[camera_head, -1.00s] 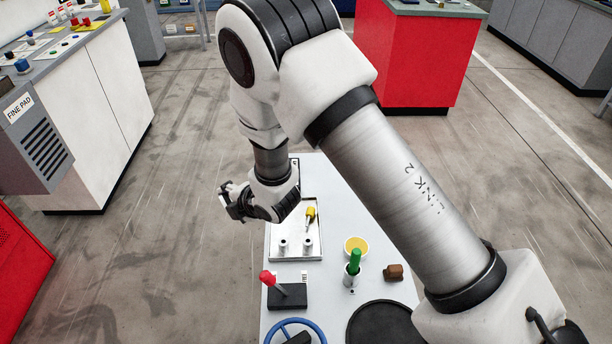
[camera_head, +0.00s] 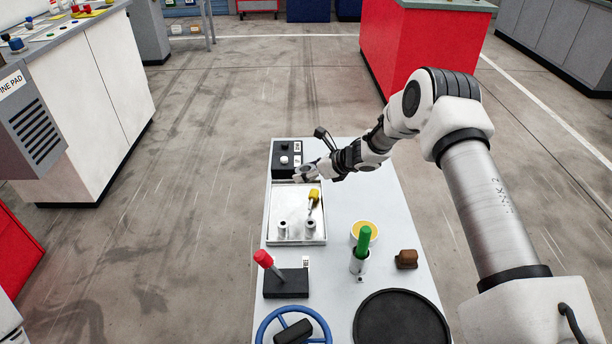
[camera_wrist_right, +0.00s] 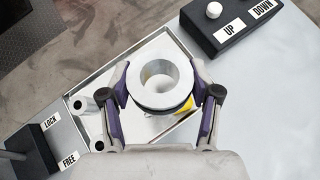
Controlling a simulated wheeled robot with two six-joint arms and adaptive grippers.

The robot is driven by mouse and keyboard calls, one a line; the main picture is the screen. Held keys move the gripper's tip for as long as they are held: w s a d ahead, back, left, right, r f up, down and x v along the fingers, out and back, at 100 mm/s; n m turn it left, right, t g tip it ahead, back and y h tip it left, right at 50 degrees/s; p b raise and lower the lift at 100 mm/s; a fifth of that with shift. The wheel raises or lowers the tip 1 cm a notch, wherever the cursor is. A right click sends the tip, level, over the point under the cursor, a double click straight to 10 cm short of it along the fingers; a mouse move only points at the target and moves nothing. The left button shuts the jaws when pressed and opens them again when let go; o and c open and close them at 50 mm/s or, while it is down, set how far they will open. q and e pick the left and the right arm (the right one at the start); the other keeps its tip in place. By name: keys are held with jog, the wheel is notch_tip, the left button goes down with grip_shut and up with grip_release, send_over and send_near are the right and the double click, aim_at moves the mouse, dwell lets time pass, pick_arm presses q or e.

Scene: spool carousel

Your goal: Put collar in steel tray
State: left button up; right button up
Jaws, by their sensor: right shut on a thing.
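The collar (camera_wrist_right: 160,101) is a thick pale metal ring with a wide hole. In the right wrist view it sits between the two fingers of my right gripper (camera_wrist_right: 164,88), which is shut on it from both sides. The steel tray (camera_wrist_right: 83,86) shows below and behind it; the collar appears held above the tray. In the head view my right gripper (camera_head: 303,174) is at the back end of the steel tray (camera_head: 268,213); the collar is hard to make out there. My left gripper is not in view.
The tray holds two small metal cylinders (camera_head: 283,229) and a yellow-handled tool (camera_head: 313,195). A black UP/DOWN button box (camera_head: 283,170) stands behind it. In front are a red-knobbed lever (camera_head: 264,259), a green-handled tool (camera_head: 364,240), a brown block (camera_head: 406,259) and a black disc (camera_head: 400,322).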

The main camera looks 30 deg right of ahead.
jog(key=shift+f+b, duration=2.6)
jog(key=shift+f, duration=1.15)
jog(key=o, duration=1.5)
jog(key=v, duration=1.2)
jog(key=shift+r, duration=0.1)
